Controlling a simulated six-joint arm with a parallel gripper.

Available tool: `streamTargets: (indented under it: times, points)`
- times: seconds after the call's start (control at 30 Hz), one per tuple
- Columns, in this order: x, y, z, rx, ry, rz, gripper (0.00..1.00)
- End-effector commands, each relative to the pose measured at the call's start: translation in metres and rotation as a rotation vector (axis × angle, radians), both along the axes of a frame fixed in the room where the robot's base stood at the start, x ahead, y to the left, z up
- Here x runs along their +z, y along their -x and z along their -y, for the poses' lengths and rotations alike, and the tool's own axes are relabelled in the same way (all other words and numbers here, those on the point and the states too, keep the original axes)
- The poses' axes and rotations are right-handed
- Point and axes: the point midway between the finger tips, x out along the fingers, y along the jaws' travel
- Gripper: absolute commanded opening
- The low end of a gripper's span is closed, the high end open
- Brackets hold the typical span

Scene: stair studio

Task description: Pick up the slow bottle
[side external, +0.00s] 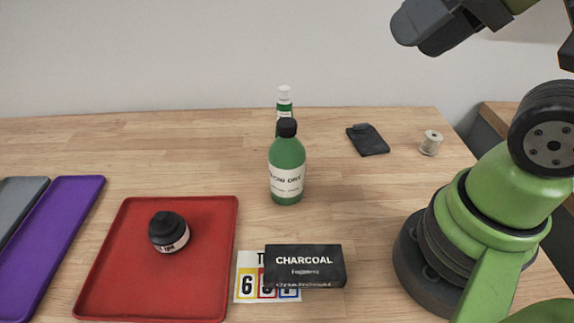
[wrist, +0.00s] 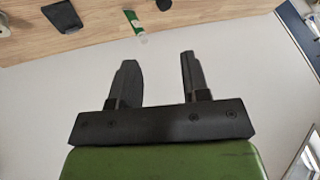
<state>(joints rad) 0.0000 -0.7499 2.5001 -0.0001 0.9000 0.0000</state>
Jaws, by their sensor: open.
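A green bottle (side external: 287,170) with a black cap stands upright near the middle of the table. Its white label is partly legible and seems to read "slow dry". A second green bottle (side external: 284,104) with a white cap stands behind it, its lower part hidden. That white-capped bottle also shows at the top of the wrist view (wrist: 134,20). A dark piece beside it there may be the front bottle's cap. My gripper (side external: 425,30) is high at the upper right, well away from both bottles. In the wrist view, its two fingers (wrist: 157,58) are apart with nothing between them.
A red tray (side external: 105,270) holds a black jar (side external: 168,232). A charcoal box (side external: 304,264) lies on a numbered card (side external: 246,276) in front of the bottle. Purple (side external: 50,240) and grey trays lie left. A black pouch (side external: 368,139) and spool (side external: 431,143) lie right.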

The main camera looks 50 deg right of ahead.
Motion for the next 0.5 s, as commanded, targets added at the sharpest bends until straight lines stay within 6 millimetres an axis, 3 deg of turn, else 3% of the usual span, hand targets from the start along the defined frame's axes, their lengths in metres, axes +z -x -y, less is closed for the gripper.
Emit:
streamTargets:
  times: [0.03,0.1,0.37,0.5]
  points:
    - [0.0,0.0,0.0,0.0,0.0,0.0,0.49]
    - [0.0,0.0,0.0,0.0,0.0,0.0,0.63]
    - [0.0,0.0,0.0,0.0,0.0,-0.002,0.63]
    - [0.002,-0.011,-0.002,0.014,0.006,-0.051,0.63]
